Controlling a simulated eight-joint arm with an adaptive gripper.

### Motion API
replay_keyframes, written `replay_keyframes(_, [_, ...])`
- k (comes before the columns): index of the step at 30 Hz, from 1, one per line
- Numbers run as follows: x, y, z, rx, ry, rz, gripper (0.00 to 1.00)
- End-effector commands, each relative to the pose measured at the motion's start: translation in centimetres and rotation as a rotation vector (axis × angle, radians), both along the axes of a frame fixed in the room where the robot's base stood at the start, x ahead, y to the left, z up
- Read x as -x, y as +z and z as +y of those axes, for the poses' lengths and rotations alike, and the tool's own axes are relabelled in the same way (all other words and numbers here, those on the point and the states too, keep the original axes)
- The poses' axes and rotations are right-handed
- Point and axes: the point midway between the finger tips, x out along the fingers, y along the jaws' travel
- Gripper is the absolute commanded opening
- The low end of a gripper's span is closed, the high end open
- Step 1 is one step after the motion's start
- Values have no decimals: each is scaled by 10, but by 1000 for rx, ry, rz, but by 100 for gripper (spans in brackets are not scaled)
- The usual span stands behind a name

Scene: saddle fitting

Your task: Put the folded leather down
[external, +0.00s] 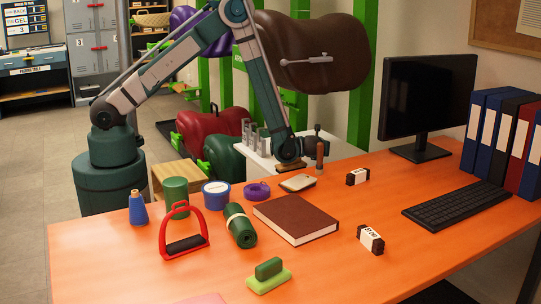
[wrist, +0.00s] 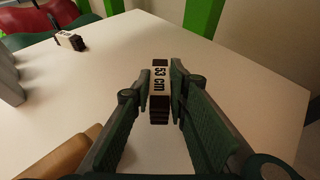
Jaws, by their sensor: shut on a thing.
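The folded leather (wrist: 160,78) is a dark, layered bundle with a pale band reading "53 cm". In the wrist view it stands upright between the fingers of my gripper (wrist: 160,97), which is shut on it. White tabletop shows around and beyond it; I cannot tell whether its underside touches. In the external view my gripper (external: 290,150) is low over the white table (external: 262,158), behind the orange desk's far edge. The held leather is not clearly visible there. A similar banded leather (wrist: 70,40) lies on the white top at the upper left of the wrist view.
Grey metal posts (external: 249,135) stand left of my gripper. A brown-handled tool (external: 320,155) is at its right. A tan object (wrist: 58,152) sits at the wrist view's lower left. The orange desk (external: 330,270) holds two banded leathers, a book and a red stirrup.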

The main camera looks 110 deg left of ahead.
Motion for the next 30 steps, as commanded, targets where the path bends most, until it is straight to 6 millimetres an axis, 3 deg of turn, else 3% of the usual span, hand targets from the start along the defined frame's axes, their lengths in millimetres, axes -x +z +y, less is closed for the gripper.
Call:
replay_keyframes(5, [0,-4,0,0,0,0,3])
replay_keyframes(15, [0,-36,0,0,0,0,3])
replay_keyframes(30, [0,-40,0,0,0,0,3])
